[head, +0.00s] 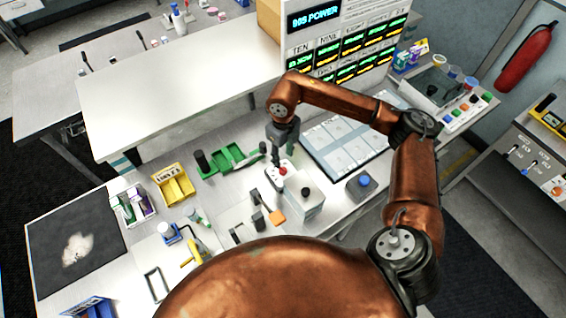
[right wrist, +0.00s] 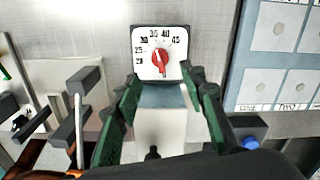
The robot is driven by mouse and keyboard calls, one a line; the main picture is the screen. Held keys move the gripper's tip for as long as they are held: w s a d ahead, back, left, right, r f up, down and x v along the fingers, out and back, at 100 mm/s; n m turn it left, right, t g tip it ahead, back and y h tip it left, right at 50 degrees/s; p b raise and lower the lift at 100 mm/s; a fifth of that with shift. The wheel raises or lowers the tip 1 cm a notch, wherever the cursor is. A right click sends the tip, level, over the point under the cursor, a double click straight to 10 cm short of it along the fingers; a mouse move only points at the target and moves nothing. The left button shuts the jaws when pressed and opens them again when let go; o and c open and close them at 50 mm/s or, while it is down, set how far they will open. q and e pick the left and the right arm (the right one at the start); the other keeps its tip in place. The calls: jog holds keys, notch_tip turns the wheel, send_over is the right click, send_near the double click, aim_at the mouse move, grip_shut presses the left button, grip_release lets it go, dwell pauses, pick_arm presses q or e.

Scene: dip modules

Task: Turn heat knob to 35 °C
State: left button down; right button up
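The heat knob (right wrist: 159,61) is red with a pale pointer line. It sits on a white dial plate (right wrist: 147,69) marked from 20 to 45. The pointer stands roughly upright, near the 35 mark; its exact setting is hard to read. In the head view the red knob (head: 283,171) shows on the bench, just below my right gripper (head: 281,156). In the right wrist view my right gripper (right wrist: 163,88) has its green fingers spread, with the dial beyond the tips and nothing held. My left gripper is not in view.
A pale box (head: 306,203) with a dark top stands close beside the dial. A board with pale panels (head: 345,140) lies to its right, with a blue button box (head: 362,187) nearby. Green trays (head: 228,158) and a yellow bin (head: 174,185) lie left.

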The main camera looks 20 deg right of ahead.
notch_tip(320, 180, up, 5)
jog(key=shift+r, duration=0.1)
dwell(0.6)
